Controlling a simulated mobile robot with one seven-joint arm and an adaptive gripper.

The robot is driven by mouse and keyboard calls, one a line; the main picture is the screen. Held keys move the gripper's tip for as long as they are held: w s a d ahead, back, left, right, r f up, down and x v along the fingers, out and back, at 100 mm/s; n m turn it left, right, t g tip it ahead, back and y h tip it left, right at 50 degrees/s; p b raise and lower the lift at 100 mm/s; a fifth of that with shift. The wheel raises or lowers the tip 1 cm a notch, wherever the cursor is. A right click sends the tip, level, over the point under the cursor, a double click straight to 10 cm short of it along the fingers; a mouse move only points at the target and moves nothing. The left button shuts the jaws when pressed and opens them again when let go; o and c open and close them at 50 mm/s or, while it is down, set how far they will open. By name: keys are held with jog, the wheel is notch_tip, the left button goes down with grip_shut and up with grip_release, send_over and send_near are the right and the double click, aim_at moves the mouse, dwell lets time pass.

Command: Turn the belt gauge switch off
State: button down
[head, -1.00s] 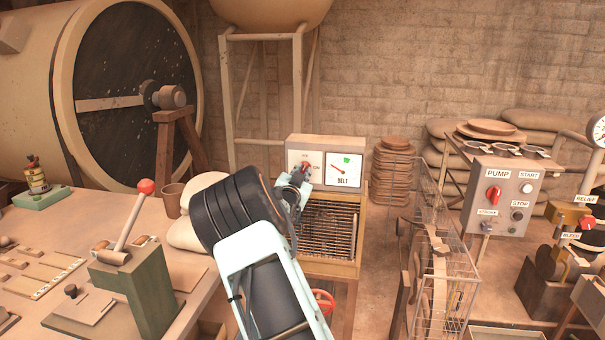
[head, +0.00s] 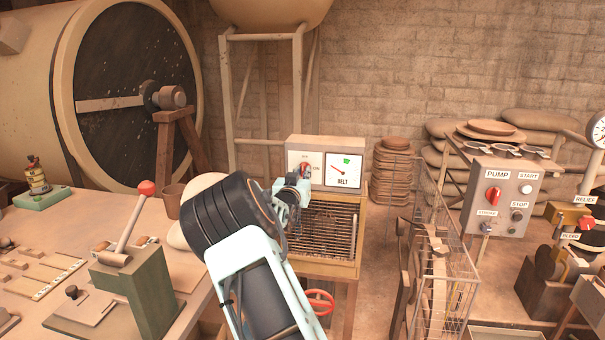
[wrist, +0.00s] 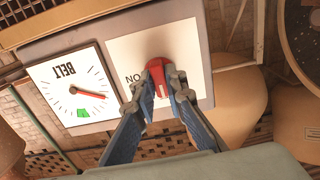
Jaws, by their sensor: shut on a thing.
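The belt gauge box (head: 297,150) stands above a slatted belt bed at the picture's middle. Its right half is the BELT dial (head: 343,170), with a red needle and a green band; the needle lies outside the green. The red switch knob (wrist: 159,75) sits on the white panel beside the dial, and an ON mark shows next to it in the wrist view. My gripper (wrist: 162,88) is shut on the knob, one finger on each side. In the head view my gripper (head: 304,178) partly hides the switch. The OFF mark is hidden in the wrist view.
The slatted belt bed (head: 325,225) lies right under the box. A lever with a red ball (head: 146,188) stands on the bench to the left. A wire cage (head: 455,275) and the PUMP panel (head: 500,195) are to the right.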

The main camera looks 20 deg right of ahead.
jog(key=c, duration=2)
grip_release()
jog(key=shift+o, duration=0.2)
jog(key=v, duration=1.2)
